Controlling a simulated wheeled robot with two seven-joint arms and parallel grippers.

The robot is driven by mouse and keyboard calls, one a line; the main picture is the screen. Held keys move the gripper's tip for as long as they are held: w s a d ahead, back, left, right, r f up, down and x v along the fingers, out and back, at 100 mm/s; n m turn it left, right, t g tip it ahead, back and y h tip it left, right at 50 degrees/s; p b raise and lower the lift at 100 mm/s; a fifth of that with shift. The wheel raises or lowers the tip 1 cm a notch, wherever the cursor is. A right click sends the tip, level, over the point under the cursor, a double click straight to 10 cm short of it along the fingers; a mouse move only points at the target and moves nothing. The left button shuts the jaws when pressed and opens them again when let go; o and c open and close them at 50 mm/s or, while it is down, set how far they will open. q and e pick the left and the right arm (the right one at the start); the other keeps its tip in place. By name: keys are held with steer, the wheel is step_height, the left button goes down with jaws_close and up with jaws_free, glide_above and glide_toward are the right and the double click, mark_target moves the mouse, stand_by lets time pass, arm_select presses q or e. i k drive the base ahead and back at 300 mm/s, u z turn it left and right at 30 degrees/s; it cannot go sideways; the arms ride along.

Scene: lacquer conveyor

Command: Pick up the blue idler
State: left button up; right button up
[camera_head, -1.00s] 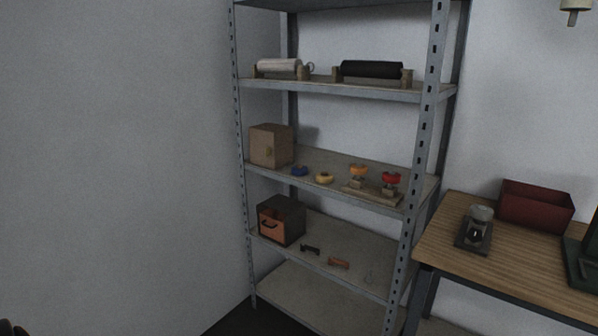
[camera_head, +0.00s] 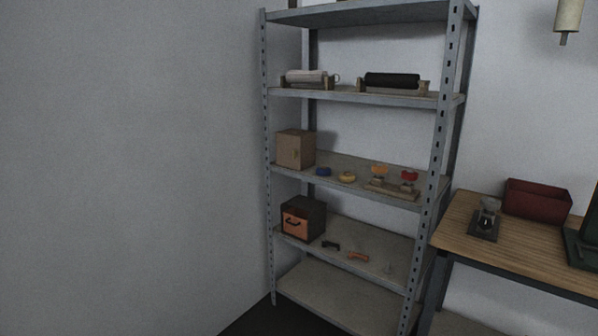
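A small blue round piece (camera_head: 323,171), which looks like the blue idler, sits on the middle shelf of the grey metal rack. It lies just right of a tan box (camera_head: 295,149) and left of a yellow piece (camera_head: 347,176). The rack stands some distance ahead of me. Neither of my grippers shows in the current view.
The metal rack (camera_head: 450,110) has an upright at its front right. A wooden stand (camera_head: 392,190) carries an orange and a red piece on the same shelf. A wooden table (camera_head: 520,248) with a red bin (camera_head: 537,201) stands to the right. A plain wall is on the left.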

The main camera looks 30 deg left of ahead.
mark_target(320, 172)
steer(key=u, duration=1.05)
steer(key=i, duration=1)
steer(key=u, duration=0.7)
steer(key=i, duration=1.75)
steer(key=z, duration=0.7)
